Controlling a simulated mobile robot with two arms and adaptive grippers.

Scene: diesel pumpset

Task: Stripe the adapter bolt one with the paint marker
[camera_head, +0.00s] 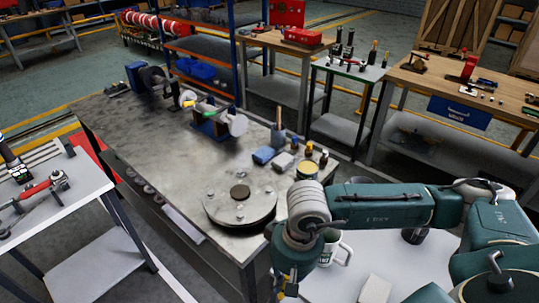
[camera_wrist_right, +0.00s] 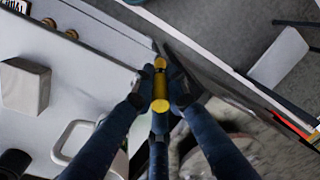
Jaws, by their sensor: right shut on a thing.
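My right gripper (camera_head: 287,283) hangs at the near right edge of the grey workbench, low in the head view. In the right wrist view its dark blue fingers (camera_wrist_right: 161,92) are shut on a yellow paint marker (camera_wrist_right: 160,104). The marker is mostly hidden in the head view. A round metal plate (camera_head: 262,209) with a brown centre and small bolt heads lies on the workbench, behind and left of the gripper. I cannot tell which bolt is adapter bolt one. The marker is apart from the plate. My left gripper is not in view.
A yellow-topped tin (camera_head: 308,169), a blue block (camera_head: 263,155) and small bottles stand behind the plate. A white mug (camera_head: 328,252) and a pale block (camera_head: 375,290) are on the white table beside my right arm. The workbench's middle left is clear.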

